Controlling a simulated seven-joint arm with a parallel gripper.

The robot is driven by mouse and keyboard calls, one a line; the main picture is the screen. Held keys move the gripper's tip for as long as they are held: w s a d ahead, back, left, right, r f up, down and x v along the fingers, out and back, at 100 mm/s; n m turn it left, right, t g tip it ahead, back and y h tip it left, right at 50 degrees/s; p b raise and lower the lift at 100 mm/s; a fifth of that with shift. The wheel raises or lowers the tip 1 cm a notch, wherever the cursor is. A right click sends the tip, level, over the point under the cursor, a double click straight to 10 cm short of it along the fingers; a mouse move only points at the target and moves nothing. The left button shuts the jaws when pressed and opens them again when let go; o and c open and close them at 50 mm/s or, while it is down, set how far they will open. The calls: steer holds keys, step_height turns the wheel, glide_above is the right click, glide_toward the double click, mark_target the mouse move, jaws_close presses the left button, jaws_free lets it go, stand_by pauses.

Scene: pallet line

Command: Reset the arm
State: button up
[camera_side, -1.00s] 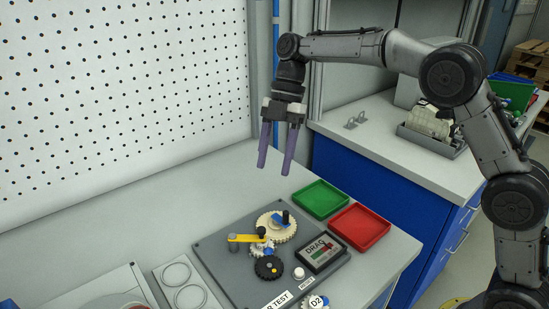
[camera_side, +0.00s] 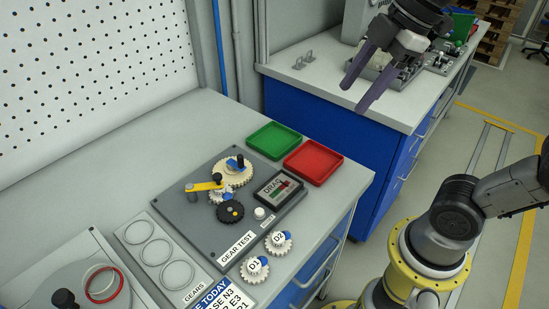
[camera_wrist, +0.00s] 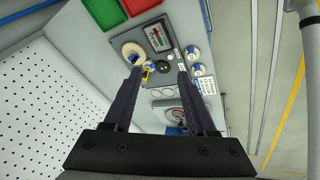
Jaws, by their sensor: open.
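My gripper (camera_side: 366,78) is in the upper right of the side view, above the blue cabinet's counter and clear of the gear bench. Its two purple fingers are apart with nothing between them. The wrist view also shows the open fingers (camera_wrist: 155,88), with the bench beyond them. My yellow base ring stands on the floor at the lower right of the side view.
The grey gear test board (camera_side: 195,229) carries several gears, a yellow crank (camera_side: 205,185) and a drag meter (camera_side: 278,190). A green tray (camera_side: 273,140) and a red tray (camera_side: 313,161) lie behind it. Gears D1 (camera_side: 254,269) and D2 (camera_side: 279,242) sit in front.

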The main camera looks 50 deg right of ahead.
steer(key=s+d+f+m+h, duration=0.1)
steer(key=s+f+m, duration=0.1)
steer(key=f+m, duration=0.2)
steer(key=s+d+f+m+t, duration=0.1)
steer(key=s+d+f+m, duration=0.1)
steer(key=f+m, duration=0.3)
steer(key=shift+s+d+m+h, duration=0.2)
steer(key=shift+s+m+h, duration=0.2)
steer(key=shift+s+m, duration=0.85)
steer(key=shift+w+m, duration=0.35)
steer(key=shift+w, duration=0.05)
